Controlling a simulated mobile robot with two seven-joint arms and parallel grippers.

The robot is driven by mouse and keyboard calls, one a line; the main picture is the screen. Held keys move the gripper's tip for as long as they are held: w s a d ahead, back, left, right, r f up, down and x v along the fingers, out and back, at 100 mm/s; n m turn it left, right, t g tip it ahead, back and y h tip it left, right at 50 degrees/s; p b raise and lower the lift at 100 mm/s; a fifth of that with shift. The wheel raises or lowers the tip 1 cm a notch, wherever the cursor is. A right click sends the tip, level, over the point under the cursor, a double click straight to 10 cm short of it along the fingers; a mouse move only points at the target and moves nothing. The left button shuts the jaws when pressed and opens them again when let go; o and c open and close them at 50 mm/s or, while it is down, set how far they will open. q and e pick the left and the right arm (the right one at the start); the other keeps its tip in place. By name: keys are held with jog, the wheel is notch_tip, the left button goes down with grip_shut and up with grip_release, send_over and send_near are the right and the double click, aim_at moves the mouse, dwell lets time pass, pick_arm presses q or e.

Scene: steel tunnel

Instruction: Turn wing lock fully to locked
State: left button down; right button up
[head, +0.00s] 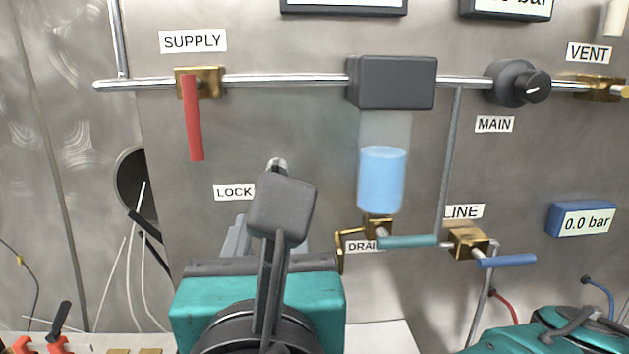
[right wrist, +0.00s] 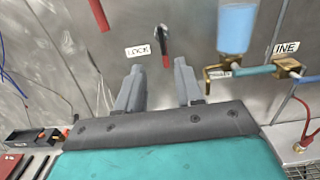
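The wing lock (right wrist: 163,45) is a small metallic piece with a dark, slanting wing on the steel panel, right of the LOCK label (right wrist: 138,50). In the head view only the top of the wing lock (head: 277,164) shows; my wrist camera hides the rest. My right gripper (right wrist: 160,67) points at the panel just below the wing lock. Its two grey fingers are wide apart with nothing between them, and the wing lock appears beyond the gap, apart from the fingertips. In the head view the right gripper (head: 270,238) is partly hidden. My left gripper is out of view.
A red SUPPLY handle (head: 193,117) hangs up left. A blue-filled cylinder (head: 381,181), the teal DRAIN handle (head: 408,241) and the blue LINE handle (head: 506,261) are to the right. The MAIN knob (head: 517,84) is higher. Loose cables hang at the left.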

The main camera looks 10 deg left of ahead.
jog(key=x, duration=1.2)
jog(key=shift+w+b, duration=0.3)
jog(key=shift+b, duration=0.15)
grip_shut()
